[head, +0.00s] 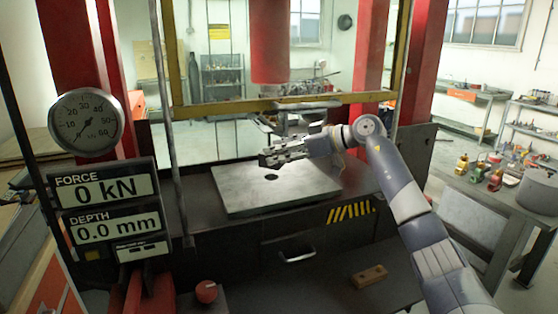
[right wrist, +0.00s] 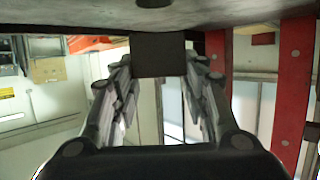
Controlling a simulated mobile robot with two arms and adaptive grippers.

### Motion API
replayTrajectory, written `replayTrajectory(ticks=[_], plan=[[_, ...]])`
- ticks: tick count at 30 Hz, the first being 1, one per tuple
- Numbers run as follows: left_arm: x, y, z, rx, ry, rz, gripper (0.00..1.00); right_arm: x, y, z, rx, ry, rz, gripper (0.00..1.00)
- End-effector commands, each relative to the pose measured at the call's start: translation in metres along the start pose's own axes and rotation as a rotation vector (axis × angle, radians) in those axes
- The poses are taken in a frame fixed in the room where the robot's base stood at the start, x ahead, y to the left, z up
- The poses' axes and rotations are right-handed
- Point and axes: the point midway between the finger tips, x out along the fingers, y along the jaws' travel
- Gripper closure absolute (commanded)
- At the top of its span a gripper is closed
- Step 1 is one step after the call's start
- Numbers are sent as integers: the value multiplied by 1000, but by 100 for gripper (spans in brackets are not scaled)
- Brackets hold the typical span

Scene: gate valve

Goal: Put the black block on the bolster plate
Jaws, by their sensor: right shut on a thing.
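The black block (right wrist: 160,55) is held between the two fingers of my right gripper (right wrist: 162,85) in the right wrist view. In the head view my right gripper (head: 268,158) reaches in from the right, with its fingertips over the back part of the bolster plate. The block is hard to make out there against the dark fingers. The bolster plate (head: 235,202) is a flat grey slab with a dark round hole near its middle. Its underside or face and the hole show at the top of the right wrist view (right wrist: 90,18). My left gripper is not in view.
A red press ram (head: 270,45) hangs above the plate, behind a yellow guard frame (head: 240,107). Red columns stand on both sides. A gauge (head: 86,122) and displays reading 0 kN and 0.0 mm are at left. A wooden block (head: 370,276) lies on the lower front surface.

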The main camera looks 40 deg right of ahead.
Motion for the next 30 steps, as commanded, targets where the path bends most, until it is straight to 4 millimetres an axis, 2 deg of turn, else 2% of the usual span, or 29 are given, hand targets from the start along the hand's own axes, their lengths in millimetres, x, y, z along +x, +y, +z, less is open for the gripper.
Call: replayTrajectory(ticks=[2, 6, 10, 21, 22, 24, 30], plan=[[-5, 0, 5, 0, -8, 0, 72, 4, 3, -7, 0, 9, -2, 100], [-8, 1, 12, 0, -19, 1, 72, 10, 2, 13, 0, 5, -1, 100], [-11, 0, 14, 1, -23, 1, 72, 14, 2, 26, -1, 7, 0, 100], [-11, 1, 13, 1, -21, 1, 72, 16, 3, 30, -2, 7, 1, 100], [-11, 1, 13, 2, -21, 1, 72, 17, 3, 34, 0, -1, -1, 54], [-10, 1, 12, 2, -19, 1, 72, 17, 3, 34, 0, -1, -1, 39], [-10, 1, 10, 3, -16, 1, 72, 17, 3, 34, 0, -1, -1, 39]])
